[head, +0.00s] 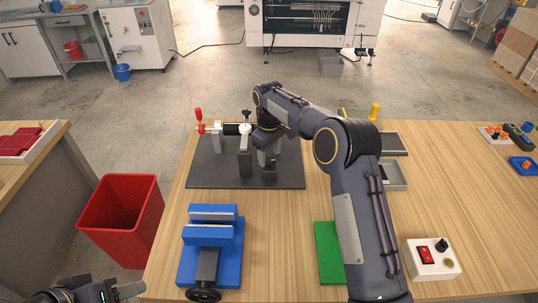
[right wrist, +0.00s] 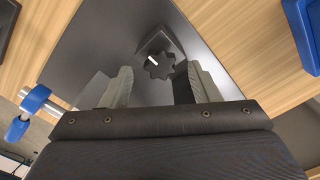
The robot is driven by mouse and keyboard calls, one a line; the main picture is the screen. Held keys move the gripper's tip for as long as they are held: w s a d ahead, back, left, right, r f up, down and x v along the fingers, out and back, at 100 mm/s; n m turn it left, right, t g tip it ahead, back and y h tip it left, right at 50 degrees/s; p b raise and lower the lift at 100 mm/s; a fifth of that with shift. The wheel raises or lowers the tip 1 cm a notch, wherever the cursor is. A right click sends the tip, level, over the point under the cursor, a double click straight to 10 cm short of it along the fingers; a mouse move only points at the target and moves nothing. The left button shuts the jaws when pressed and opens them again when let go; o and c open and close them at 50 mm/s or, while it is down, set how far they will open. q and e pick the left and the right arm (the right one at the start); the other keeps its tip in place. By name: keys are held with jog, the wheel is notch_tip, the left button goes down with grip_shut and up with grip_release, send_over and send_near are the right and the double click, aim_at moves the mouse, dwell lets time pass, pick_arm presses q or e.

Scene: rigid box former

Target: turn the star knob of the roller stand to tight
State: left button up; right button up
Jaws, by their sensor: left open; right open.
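The star knob (right wrist: 158,66) is black with lobes and a white mark, seen on a dark grey block in the right wrist view. My right gripper (right wrist: 162,78) is open, with its two fingers to the left and right of the knob in the picture. I cannot tell whether the fingers touch it. In the head view the roller stand (head: 245,162) is on a black base plate (head: 205,176), and my right arm reaches over it and hides part of it. My left gripper (head: 100,291) is open at the bottom left edge, partly cut off and away from the stand.
A blue vise (head: 192,258) is in front of the plate. A green pad (head: 328,255) is partly behind my right arm. A control box (head: 436,262) with a red switch is at the right. A red bin (head: 121,215) stands on the floor left of the table. The right tabletop is mostly clear.

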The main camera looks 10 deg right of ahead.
jog(key=shift+f, duration=0.85)
jog(key=c, duration=1)
jog(key=shift+o, duration=0.2)
